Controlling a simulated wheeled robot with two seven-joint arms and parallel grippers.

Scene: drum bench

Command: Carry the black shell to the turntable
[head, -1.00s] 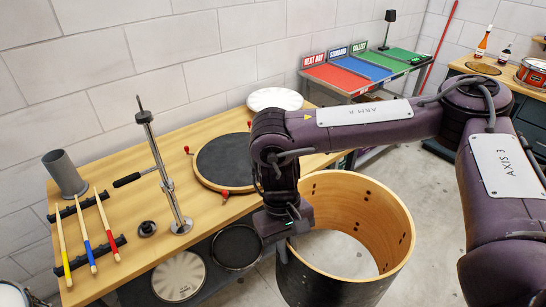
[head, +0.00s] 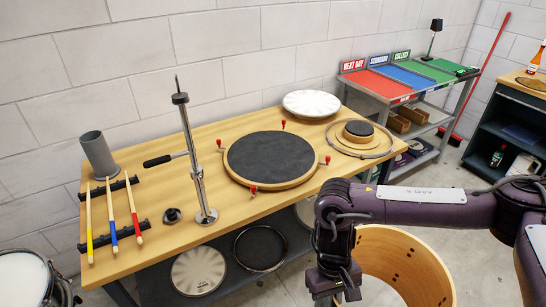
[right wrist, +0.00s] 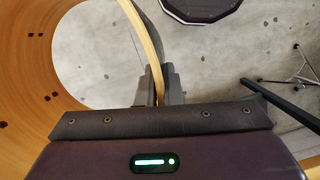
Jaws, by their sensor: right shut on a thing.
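The shell (head: 408,262) is a large open drum shell with a pale wood inside, at the bottom right of the head view. Its black outside is mostly hidden. My right gripper (head: 343,293) is shut on the near left part of its rim. In the right wrist view the wall edge passes between the fingers (right wrist: 158,88), with the wood inside (right wrist: 32,95) on the left. The turntable (head: 268,157) is a round dark-topped disc with a wooden edge and red knobs, lying bare on the bench. The shell is in front of the bench, right of the turntable. My left gripper is not in view.
A metal post (head: 192,160) stands on the bench (head: 140,255) left of the turntable. A white drumhead (head: 311,104) lies behind it, and a hoop around a small round pad (head: 358,133) to its right. Drumsticks (head: 112,220) lie at left. A coloured-top shelf (head: 412,75) stands behind.

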